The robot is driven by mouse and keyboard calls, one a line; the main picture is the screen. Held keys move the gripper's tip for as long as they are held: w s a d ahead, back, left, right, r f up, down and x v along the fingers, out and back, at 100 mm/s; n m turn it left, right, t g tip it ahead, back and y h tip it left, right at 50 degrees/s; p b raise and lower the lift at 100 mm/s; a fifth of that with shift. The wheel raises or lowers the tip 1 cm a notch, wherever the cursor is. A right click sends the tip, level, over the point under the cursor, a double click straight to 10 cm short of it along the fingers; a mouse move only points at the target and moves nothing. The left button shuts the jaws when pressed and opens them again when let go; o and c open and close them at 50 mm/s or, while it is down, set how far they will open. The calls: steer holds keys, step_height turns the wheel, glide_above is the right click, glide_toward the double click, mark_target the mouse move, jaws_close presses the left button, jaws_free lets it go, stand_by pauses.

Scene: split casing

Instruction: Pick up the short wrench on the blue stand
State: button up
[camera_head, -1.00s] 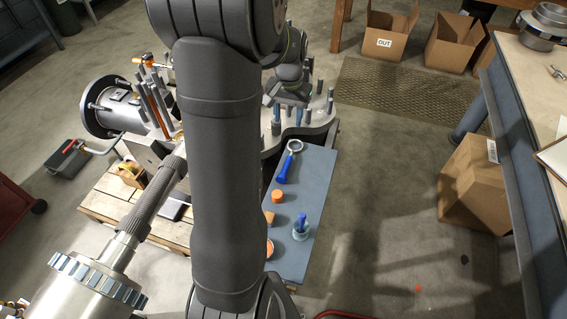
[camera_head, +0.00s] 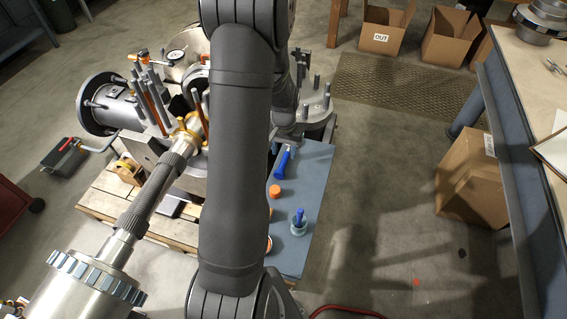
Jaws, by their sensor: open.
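The blue stand (camera_head: 318,185) is a flat blue-grey top right of my arm's large link. A tool with a blue handle (camera_head: 282,163) lies near its far end. It is the only wrench-like thing I see there, but I cannot tell for sure that it is the short wrench. Its ring-shaped head is now covered by my gripper (camera_head: 289,137). My gripper is open, pointing down over the head end of the tool. The fingertips are small and partly hidden, and I cannot tell whether they touch the tool.
An orange round piece (camera_head: 275,191) and a small cup with a blue-handled item (camera_head: 299,225) stand on the stand nearer the front. A metal casing with upright studs (camera_head: 316,104) stands just beyond. A wooden pallet (camera_head: 112,200) lies left.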

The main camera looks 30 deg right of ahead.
mark_target(284, 161)
steer(key=shift+s+a+f, duration=0.1)
steer(key=shift+s+f, duration=0.05)
steer(key=shift+f, duration=2.15)
jaws_close()
